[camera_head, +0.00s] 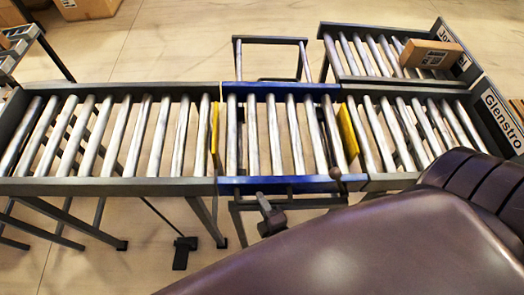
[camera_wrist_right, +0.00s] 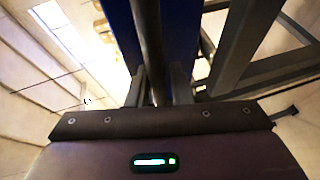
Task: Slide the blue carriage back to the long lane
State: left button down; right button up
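The blue carriage (camera_head: 282,181) is a short roller section with blue side rails, in line between the long left roller lane (camera_head: 95,187) and the front right lane labelled Glenstro (camera_head: 395,180). No box is on it. Yellow plates stand at both its ends. My right gripper (camera_head: 264,203) is at the carriage's near side, partly hidden by my arm. In the right wrist view, its fingers (camera_wrist_right: 159,88) close around a dark bar (camera_wrist_right: 150,40) beside a blue panel (camera_wrist_right: 180,30). Contact on both sides is hard to see. My left gripper is not in view.
A back right lane (camera_head: 349,62) holds a brown carton (camera_head: 431,53). An empty guide frame (camera_head: 271,40) extends behind the carriage. Another carton (camera_head: 88,8) lies at the top left. Lane legs and a foot plate (camera_head: 181,254) stand below. My arm covers the lower right.

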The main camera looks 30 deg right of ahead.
jog(key=shift+o, duration=1.4)
jog(key=shift+s+r, duration=0.1)
jog(key=shift+s, duration=0.05)
jog(key=s+r+b, duration=0.1)
jog(key=s, duration=0.6)
jog(key=shift+s+a+r+b, duration=0.15)
jog(key=shift+s+a+b, duration=0.1)
jog(key=shift+s+b, duration=0.1)
